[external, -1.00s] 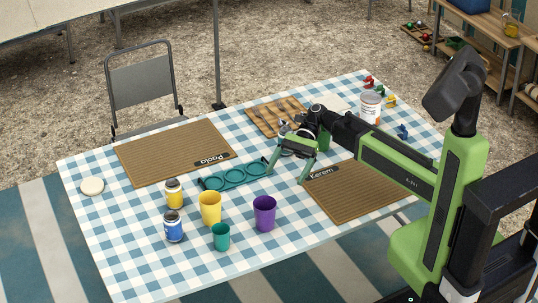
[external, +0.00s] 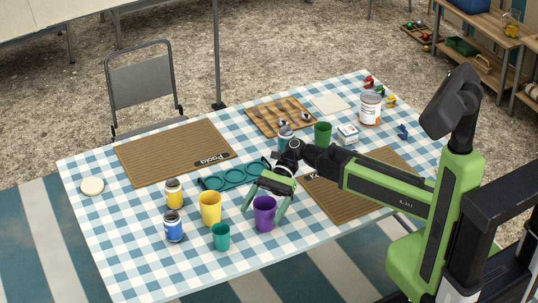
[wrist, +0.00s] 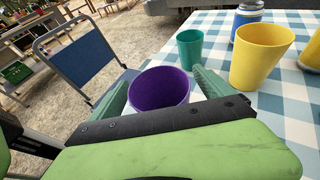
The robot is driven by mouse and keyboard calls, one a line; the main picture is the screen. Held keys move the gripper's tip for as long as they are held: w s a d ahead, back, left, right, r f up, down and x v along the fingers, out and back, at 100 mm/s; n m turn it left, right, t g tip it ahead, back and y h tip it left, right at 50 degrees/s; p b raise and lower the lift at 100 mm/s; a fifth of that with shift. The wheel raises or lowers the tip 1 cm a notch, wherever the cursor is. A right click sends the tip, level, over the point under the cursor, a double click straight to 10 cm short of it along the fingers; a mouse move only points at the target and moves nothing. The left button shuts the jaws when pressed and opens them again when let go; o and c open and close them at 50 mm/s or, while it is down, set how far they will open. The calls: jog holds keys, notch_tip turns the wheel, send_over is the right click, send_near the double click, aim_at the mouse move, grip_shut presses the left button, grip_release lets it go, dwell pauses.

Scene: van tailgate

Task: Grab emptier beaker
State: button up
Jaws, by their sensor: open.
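A purple beaker (external: 264,214) stands upright near the table's front edge. My gripper (external: 262,208) is open, with one finger on each side of the purple beaker. In the wrist view the purple beaker (wrist: 160,90) sits between my two green fingers; whether they touch it I cannot tell. A yellow beaker (external: 210,208) and a smaller teal beaker (external: 221,237) stand to its left, and both show in the wrist view, yellow (wrist: 262,55) and teal (wrist: 189,50). A green beaker (external: 322,133) stands farther back. How full each one is cannot be told.
A yellow jar (external: 173,193) and a blue jar (external: 173,226) stand left of the beakers. A teal holder with rings (external: 234,175) lies behind them. Two brown mats lie on the table, Paola's (external: 170,153) and Kerem's (external: 345,203). A white tub (external: 370,108) stands at the back right.

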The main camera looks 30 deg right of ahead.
aim_at(261, 223)
jog(key=shift+x, duration=0.8)
jog(key=c, duration=1.5)
jog(key=shift+r, duration=0.2)
notch_tip(261, 223, up, 4)
jog(key=p, duration=0.4)
jog(key=w+d+r+p, duration=0.3)
jog(key=d+r+p, duration=0.3)
jog(key=d, duration=0.5)
jog(key=shift+w+r+p, duration=0.3)
jog(key=shift+r+p, duration=0.05)
jog(key=shift+p, duration=0.1)
jog(key=shift+d, duration=0.1)
